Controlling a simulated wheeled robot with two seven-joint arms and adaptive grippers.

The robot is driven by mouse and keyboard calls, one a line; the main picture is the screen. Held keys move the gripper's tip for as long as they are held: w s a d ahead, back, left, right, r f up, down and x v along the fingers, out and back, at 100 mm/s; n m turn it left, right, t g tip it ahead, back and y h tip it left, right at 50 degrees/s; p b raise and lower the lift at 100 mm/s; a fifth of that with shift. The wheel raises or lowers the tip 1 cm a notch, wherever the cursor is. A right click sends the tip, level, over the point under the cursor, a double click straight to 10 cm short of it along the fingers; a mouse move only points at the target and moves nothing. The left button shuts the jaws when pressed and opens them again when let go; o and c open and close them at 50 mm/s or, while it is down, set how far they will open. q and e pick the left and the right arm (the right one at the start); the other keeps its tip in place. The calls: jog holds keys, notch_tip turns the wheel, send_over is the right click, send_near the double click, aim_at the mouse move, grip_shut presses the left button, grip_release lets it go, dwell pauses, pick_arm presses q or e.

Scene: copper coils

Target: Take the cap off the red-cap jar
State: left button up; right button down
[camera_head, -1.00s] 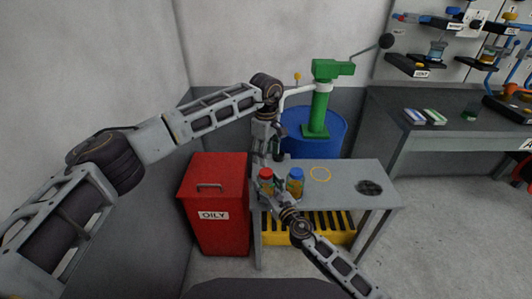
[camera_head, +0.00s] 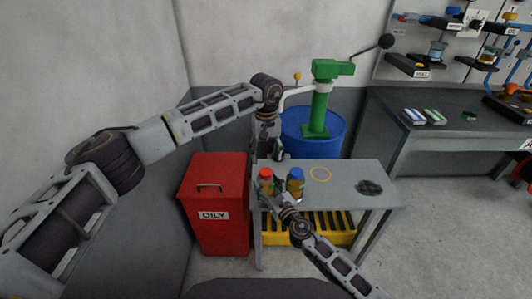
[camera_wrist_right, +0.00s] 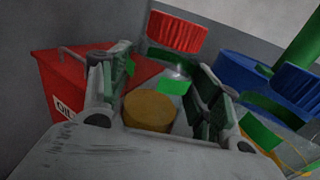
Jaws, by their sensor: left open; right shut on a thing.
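The red-cap jar (camera_head: 266,185) stands at the left end of the grey table, its red cap (camera_head: 265,172) on top. In the right wrist view the red cap (camera_wrist_right: 177,32) sits above the fingers, with clear glass and amber contents (camera_wrist_right: 148,111) below. My right gripper (camera_head: 272,197) reaches in from the lower right and is shut on the jar's body; its green-padded fingers (camera_wrist_right: 163,98) flank it. My left gripper (camera_head: 275,155) is open and empty, just above and behind the red cap, apart from it as far as I can see. Its fingertips are small and dark here.
A blue-cap jar (camera_head: 295,184) stands close on the right; its cap also shows in the right wrist view (camera_wrist_right: 297,88). The table (camera_head: 340,180) has a yellow ring mark and a dark round patch. A red OILY bin (camera_head: 215,205) stands left; a blue drum (camera_head: 335,130) with green pump stands behind.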

aim_at(266, 172)
pick_arm(q)
jog(key=shift+m, duration=1.2)
jog(key=shift+f, duration=0.1)
jog(key=shift+f, duration=3.9)
jog(key=c, duration=1.1)
jog(key=shift+o, duration=0.2)
jog(key=shift+n, duration=0.3)
